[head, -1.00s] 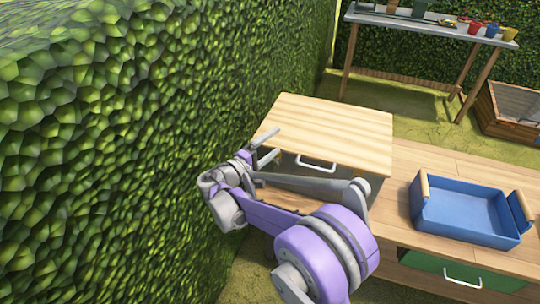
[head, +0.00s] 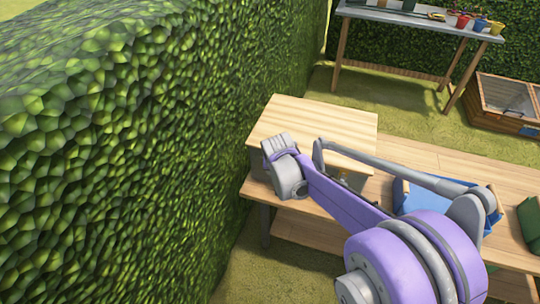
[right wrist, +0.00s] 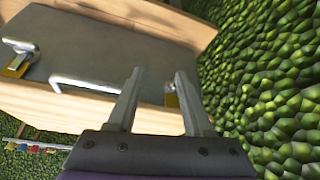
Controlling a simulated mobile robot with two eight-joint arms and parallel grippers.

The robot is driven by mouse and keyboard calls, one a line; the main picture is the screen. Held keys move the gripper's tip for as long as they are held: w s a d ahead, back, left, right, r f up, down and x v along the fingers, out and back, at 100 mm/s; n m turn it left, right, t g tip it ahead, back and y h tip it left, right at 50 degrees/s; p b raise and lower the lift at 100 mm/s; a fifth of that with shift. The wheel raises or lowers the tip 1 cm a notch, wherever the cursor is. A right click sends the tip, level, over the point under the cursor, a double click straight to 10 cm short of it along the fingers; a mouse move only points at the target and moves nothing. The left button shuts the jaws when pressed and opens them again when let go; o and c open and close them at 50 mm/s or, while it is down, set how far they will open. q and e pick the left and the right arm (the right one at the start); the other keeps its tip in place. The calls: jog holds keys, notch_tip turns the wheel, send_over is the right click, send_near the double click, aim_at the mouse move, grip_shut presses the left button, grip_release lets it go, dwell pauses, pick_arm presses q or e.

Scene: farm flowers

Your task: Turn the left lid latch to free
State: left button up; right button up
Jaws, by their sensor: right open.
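A small cabinet with a pale wood lid (head: 310,120) and a grey front (right wrist: 120,50) stands on the bench near the hedge. In the right wrist view, which looks upside down, a latch with a yellow plate (right wrist: 171,100) sits by the lid edge on the hedge side, partly hidden by a finger. A second latch (right wrist: 20,60) is at the picture's left, and a metal handle (right wrist: 85,86) lies between them. My right gripper (right wrist: 160,75) is open and empty before the front, its fingers close to the hedge-side latch; contact cannot be told. My left gripper is not in view.
A tall hedge (head: 120,150) stands close on the left. A blue tray (head: 430,195) and a green container (head: 530,225) are on the bench to the right. A table with pots (head: 410,12) and a wooden cold frame (head: 505,100) stand behind on grass.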

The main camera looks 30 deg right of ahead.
jog(key=w+d+r+m+t+y+p, duration=0.1)
jog(key=w+r+m+t+y+p, duration=0.1)
jog(key=w+r+m, duration=0.15)
jog(key=shift+m, duration=0.25)
jog(key=x, duration=0.7)
jog(key=b+x, duration=0.1)
jog(key=x, duration=0.2)
jog(key=shift+s+d+f, duration=0.1)
jog(key=shift+d+f, duration=0.05)
jog(key=shift+f, duration=0.25)
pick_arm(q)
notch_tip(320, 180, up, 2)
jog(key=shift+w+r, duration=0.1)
pick_arm(e)
grip_shut()
